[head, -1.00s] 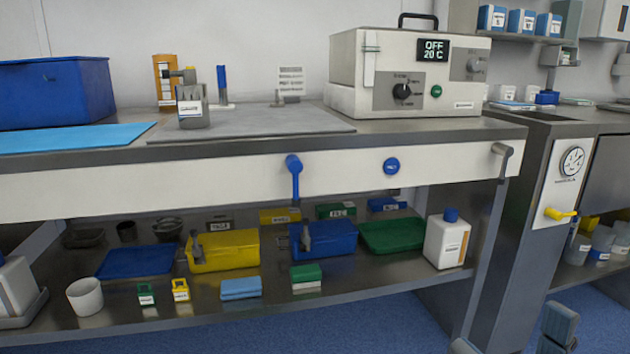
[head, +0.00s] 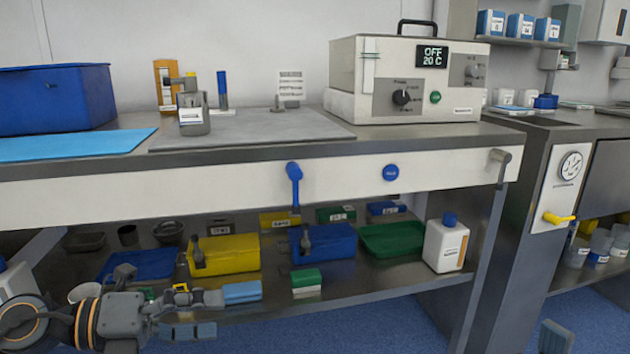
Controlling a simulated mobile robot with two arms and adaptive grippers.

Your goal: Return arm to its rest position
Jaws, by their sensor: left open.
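My left gripper (head: 208,314) reaches in from the lower left, in front of the lower shelf. Its two fingers are apart and point right, with nothing seen held between them. The upper finger overlaps the view of the small yellow clip-like item (head: 181,288) and ends beside the light blue pack (head: 242,292); I cannot tell whether they touch. My left arm hides most of the white cup (head: 84,292) and the small green item. A grey piece at the bottom right edge (head: 556,338) looks like part of my right gripper; its jaws cannot be made out.
The lower shelf holds a yellow bin (head: 230,255), a blue bin (head: 335,242), a green tray (head: 390,240) and a white bottle (head: 446,245). Above is the worktop (head: 420,135) with an oven-like device (head: 385,90). A blue handle (head: 295,172) sticks out. Floor in front is clear.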

